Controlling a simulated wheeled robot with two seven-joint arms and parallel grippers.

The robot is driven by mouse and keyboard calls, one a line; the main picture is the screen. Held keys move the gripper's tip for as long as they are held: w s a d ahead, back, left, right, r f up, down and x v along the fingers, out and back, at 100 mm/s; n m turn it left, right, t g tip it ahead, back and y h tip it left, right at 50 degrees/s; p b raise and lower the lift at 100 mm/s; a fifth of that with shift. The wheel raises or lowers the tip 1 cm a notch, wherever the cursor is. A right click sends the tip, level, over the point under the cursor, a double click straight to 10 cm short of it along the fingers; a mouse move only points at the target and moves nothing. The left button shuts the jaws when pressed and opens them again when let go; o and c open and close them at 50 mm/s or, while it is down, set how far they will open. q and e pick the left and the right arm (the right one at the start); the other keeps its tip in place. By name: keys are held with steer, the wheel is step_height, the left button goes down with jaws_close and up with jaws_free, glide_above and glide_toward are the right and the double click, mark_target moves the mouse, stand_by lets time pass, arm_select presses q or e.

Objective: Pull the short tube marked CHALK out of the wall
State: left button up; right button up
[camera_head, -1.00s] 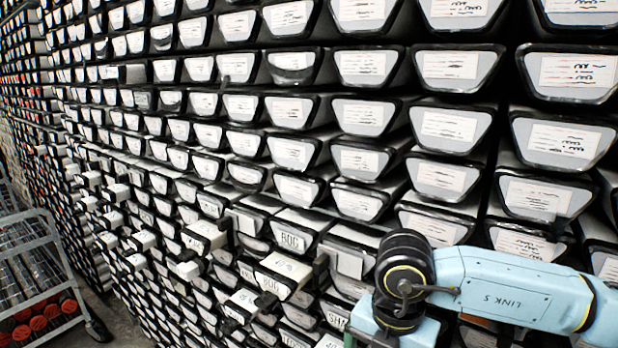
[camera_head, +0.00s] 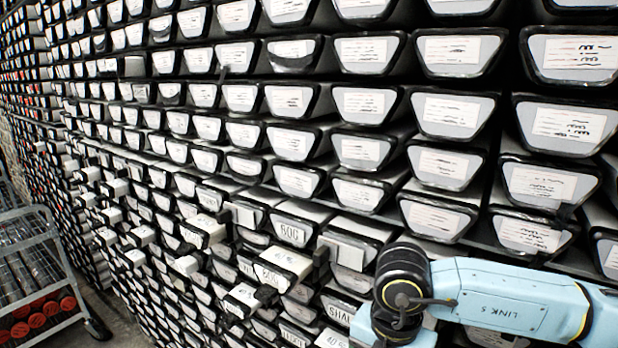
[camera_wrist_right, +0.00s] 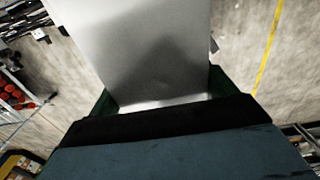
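A wall of stacked trapezoidal tubes with pale labelled ends fills the head view. A tube end (camera_head: 291,233) marked BOG faces me near the middle. Short blocks or tubes stand out from the wall around it, such as a white one (camera_head: 283,263). I cannot read CHALK on any label. My right arm reaches in from the lower right, in front of the wall; its gripper is below the picture. In the right wrist view, my right gripper (camera_wrist_right: 163,105) has dark green fingers on both sides of a pale grey piece (camera_wrist_right: 155,50). I cannot tell whether they clamp it. My left gripper is not in view.
A grey wheeled cart (camera_head: 50,244) with red-ended tubes (camera_head: 38,320) stands at the lower left, by the wall. The right wrist view shows bare concrete floor with a yellow line (camera_wrist_right: 268,45) beside the grey piece.

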steer(key=shift+r, duration=0.1)
steer(key=c, duration=1)
steer(key=shift+s+a+b, duration=0.25)
steer(key=shift+s+a, duration=0.9)
steer(key=shift+s, duration=0.6)
steer(key=shift+s+a+b, duration=0.3)
steer(key=shift+s+a, duration=0.9)
steer(key=shift+s, duration=0.5)
steer(key=shift+s+a+b, duration=0.25)
steer(key=shift+s+a, duration=0.9)
steer(key=shift+s, duration=0.6)
